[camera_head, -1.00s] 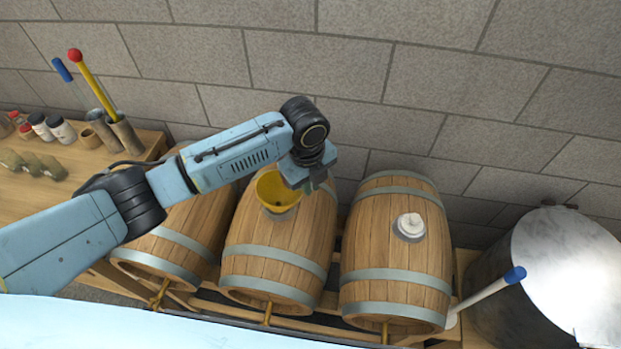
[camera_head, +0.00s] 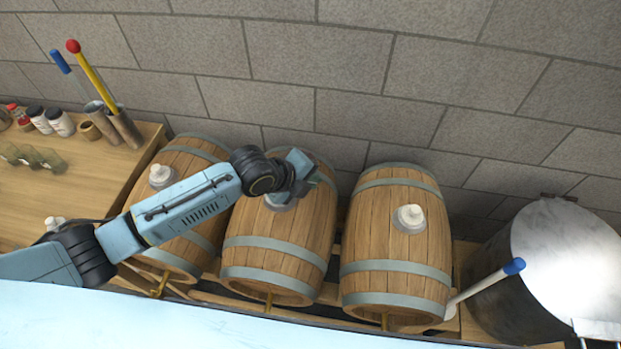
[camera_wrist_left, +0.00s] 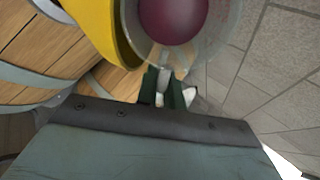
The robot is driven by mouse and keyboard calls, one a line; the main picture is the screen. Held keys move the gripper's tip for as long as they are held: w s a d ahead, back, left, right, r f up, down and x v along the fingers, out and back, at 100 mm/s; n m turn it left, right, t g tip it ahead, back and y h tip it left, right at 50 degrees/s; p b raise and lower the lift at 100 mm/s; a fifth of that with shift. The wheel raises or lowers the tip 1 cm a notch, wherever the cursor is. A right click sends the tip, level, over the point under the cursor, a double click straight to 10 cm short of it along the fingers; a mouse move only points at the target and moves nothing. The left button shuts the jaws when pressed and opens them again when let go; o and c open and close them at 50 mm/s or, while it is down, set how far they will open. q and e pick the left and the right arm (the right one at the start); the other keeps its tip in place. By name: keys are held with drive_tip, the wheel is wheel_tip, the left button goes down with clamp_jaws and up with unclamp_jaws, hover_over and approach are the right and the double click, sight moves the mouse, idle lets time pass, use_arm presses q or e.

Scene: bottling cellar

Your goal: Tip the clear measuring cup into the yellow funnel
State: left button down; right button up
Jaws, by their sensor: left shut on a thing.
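The clear measuring cup (camera_wrist_left: 204,50) holds dark red liquid and fills the top middle of the left wrist view. My left gripper (camera_wrist_left: 166,90) is shut on the cup where its handle is. The yellow funnel (camera_wrist_left: 103,28) is just left of the cup, and the cup's wall overlaps its edge in that view. I cannot tell whether they touch. In the head view my left gripper (camera_head: 308,180) is over the top of the middle barrel (camera_head: 270,240). The cup and funnel cannot be made out there, behind my arm. My right gripper is out of view.
A left barrel (camera_head: 190,240) and a right barrel (camera_head: 395,250) flank the middle one, each with a white bung. A metal vat (camera_head: 565,265) stands at right, with a blue-tipped handle (camera_head: 513,267) before it. The wooden bench (camera_head: 85,190) at left carries jars and tubes.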

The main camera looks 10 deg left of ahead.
use_arm(q)
drive_tip(key=shift+d+r+t+h+b, duration=0.2)
drive_tip(key=shift+t+h+b, duration=0.45)
drive_tip(key=shift+b, duration=0.5)
drive_tip(key=shift+s+a+r+t+h+b, duration=0.2)
drive_tip(key=shift+t+h+b, duration=0.4)
drive_tip(key=shift+b, duration=0.75)
drive_tip(key=shift+w+a+r+t+h+b, duration=0.1)
drive_tip(key=shift+r+t+h+b, duration=0.35)
drive_tip(key=shift+b, duration=0.95)
drive_tip(key=shift+s+a+r+t+h+b, duration=0.15)
drive_tip(key=shift+t+h+b, duration=0.5)
drive_tip(key=shift+b, duration=0.7)
drive_tip(key=shift+s+a+r+t+h+b, duration=0.2)
drive_tip(key=shift+t+h+b, duration=0.4)
drive_tip(key=shift+b, duration=0.9)
drive_tip(key=shift+s+a+r+t+h+b, duration=0.15)
drive_tip(key=shift+t+h+b, duration=0.4)
drive_tip(key=shift+b, duration=0.95)
drive_tip(key=shift+s+a+r+t+h+b, duration=0.2)
drive_tip(key=shift+t+h+b, duration=0.35)
drive_tip(key=shift+b, duration=0.95)
drive_tip(key=shift+r, duration=0.1)
